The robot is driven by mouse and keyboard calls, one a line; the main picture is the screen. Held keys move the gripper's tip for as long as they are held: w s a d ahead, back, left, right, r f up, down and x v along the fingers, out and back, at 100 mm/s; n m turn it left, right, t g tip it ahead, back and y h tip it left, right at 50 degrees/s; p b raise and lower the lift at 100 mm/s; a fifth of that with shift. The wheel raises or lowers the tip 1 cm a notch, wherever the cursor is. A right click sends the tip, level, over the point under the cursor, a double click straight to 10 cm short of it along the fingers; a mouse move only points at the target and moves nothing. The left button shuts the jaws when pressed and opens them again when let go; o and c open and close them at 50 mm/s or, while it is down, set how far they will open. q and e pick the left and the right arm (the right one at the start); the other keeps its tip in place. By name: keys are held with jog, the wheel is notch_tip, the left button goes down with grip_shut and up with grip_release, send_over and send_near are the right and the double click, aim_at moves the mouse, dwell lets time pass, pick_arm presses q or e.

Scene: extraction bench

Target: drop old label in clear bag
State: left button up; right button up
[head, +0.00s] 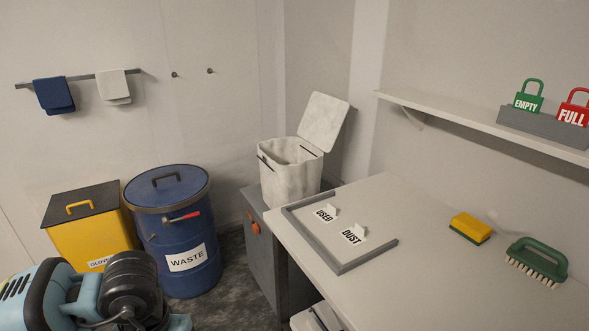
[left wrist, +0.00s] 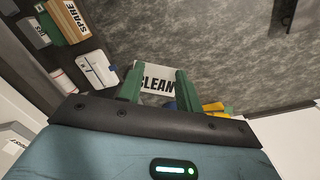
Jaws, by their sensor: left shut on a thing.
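In the left wrist view my left gripper (left wrist: 157,88) has green fingers shut on a white label (left wrist: 155,76) reading CLEAN, with its first letter partly covered by a finger. In the head view only my left arm shows at the lower left; the gripper and label are out of that view. Two white labels, USED (head: 325,213) and DUST (head: 354,236), sit inside a grey-edged frame on the bench. I cannot make out a clear bag for certain. A pale, mottled bin (head: 290,178) stands with its lid raised. My right gripper is not in view.
A blue WASTE drum (head: 182,228) and yellow bin (head: 92,222) have closed lids. The bench (head: 420,290) holds a sponge (head: 470,228) and green brush (head: 537,262). EMPTY and FULL tags stand on the wall shelf (head: 470,122). A SPARE block (left wrist: 68,20) shows in the wrist view.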

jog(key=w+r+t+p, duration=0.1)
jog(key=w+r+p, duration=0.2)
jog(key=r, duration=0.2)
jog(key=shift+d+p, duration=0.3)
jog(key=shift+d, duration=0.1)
pick_arm(q)
jog(key=s+f, duration=0.6)
jog(key=f, duration=0.1)
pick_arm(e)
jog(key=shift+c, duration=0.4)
pick_arm(q)
jog(key=shift+a, duration=0.1)
